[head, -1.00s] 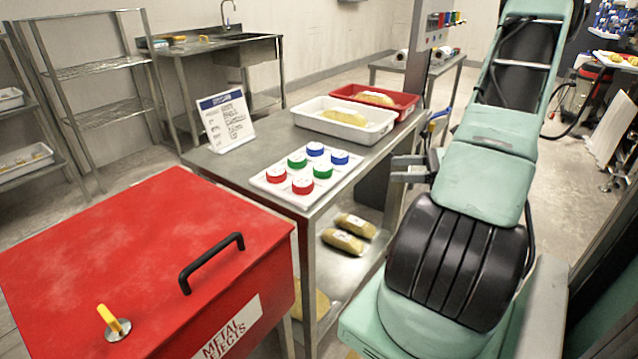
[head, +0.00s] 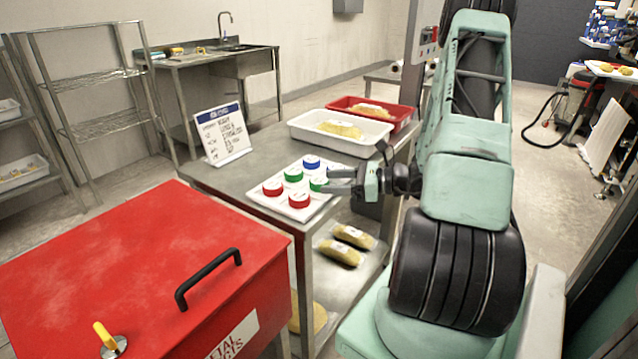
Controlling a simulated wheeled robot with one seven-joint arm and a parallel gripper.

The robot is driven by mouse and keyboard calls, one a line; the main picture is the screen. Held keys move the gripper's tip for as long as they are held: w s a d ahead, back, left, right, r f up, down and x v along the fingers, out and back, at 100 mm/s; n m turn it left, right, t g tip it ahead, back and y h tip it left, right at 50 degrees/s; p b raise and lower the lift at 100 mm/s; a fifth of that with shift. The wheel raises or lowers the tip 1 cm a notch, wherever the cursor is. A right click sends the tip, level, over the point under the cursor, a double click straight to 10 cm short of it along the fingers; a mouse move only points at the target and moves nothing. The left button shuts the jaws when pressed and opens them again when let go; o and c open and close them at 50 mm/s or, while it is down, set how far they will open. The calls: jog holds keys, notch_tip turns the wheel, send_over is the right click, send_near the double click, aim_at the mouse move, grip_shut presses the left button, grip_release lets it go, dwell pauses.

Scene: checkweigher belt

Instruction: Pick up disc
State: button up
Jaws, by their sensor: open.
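A white board (head: 258,197) on the steel table holds several coloured discs in two rows. A blue disc (head: 311,161), a green disc (head: 293,174) and a red disc (head: 272,188) form the far row. A red disc (head: 299,200) and a green disc (head: 318,185) show in the near row. Nothing shows held.
A white tray (head: 297,132) and a red tray (head: 409,117), both with yellow packs, stand behind the board. A sign (head: 239,158) stands at the table's left. A red metal-rejects box (head: 130,260) is in front. More packs (head: 352,236) lie on the lower shelf.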

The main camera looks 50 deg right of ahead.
jog(key=shift+x, duration=0.85)
jog(key=c, duration=0.8)
jog(key=shift+o, duration=0.2)
jog(key=shift+r, duration=0.1)
